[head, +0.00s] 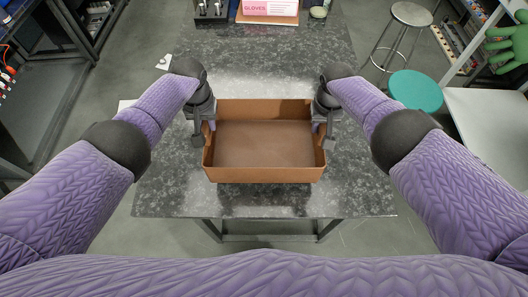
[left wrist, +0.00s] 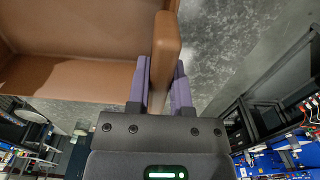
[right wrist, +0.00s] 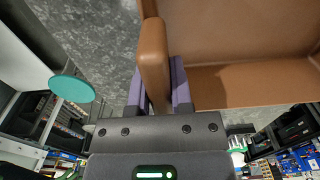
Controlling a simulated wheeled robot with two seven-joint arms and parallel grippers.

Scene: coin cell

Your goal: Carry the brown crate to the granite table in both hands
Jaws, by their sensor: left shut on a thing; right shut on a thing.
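The brown crate (head: 264,174) is empty and open at the top, and it looks level. It is over the granite table (head: 170,195) near its front edge; I cannot tell whether it rests on the top or hangs just above it. My left gripper (head: 210,125) is shut on the crate's left wall, which also shows between the fingers in the left wrist view (left wrist: 165,50). My right gripper (head: 318,125) is shut on the right wall, seen between the fingers in the right wrist view (right wrist: 154,55).
At the table's back stand a pink-labelled gloves box (head: 270,8) and a black rack (head: 211,10). A stool with a teal seat (head: 416,90) and a metal stool (head: 411,14) stand at the right. The granite is bare on both sides of the crate.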

